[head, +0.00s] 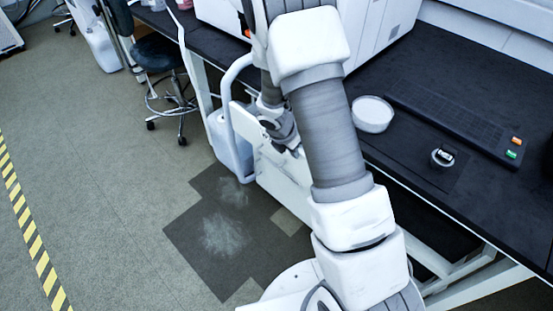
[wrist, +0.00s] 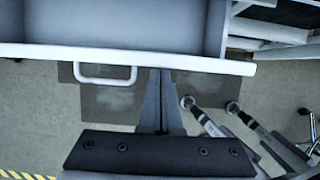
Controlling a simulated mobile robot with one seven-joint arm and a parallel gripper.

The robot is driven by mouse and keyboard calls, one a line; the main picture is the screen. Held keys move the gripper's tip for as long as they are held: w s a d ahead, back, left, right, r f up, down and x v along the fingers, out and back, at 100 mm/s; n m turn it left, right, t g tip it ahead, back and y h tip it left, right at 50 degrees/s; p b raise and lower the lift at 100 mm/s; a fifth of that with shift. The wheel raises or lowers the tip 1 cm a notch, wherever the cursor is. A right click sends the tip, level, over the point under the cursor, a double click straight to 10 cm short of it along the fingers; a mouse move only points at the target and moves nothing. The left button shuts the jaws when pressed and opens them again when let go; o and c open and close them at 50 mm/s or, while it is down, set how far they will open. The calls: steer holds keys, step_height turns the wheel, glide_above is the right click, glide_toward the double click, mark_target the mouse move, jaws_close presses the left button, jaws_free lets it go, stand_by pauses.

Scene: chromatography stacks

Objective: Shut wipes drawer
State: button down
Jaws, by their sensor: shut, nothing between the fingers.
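The drawer (wrist: 130,22) is open in the wrist view, seen from above. Its grey inside looks empty in the visible part, and its far end is cut off by the top of the picture. Its white front (wrist: 200,61) runs across the view, with a white loop handle (wrist: 105,80) left of the middle. My gripper (wrist: 160,72) is shut and empty, its fingertips at the outer side of the front, right of the handle. I cannot tell whether they touch it. In the head view a white panel (head: 272,172) below the bench is likely the drawer front, partly hidden by my arm.
The black bench (head: 420,65) carries a white round dish (head: 372,114), a dark flat pad (head: 445,118) and a small round item (head: 442,157). A pale container (head: 228,145) stands under the bench. A stool (head: 158,55) is farther left. The floor at left is clear.

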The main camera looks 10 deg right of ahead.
steer(key=shift+w+d+p, duration=0.35)
steer(key=shift+w+d, duration=0.25)
steer(key=shift+d, duration=0.35)
steer(key=shift+w+d+p, duration=0.35)
steer(key=shift+w+d, duration=0.25)
steer(key=shift+d, duration=0.35)
steer(key=shift+a, duration=0.15)
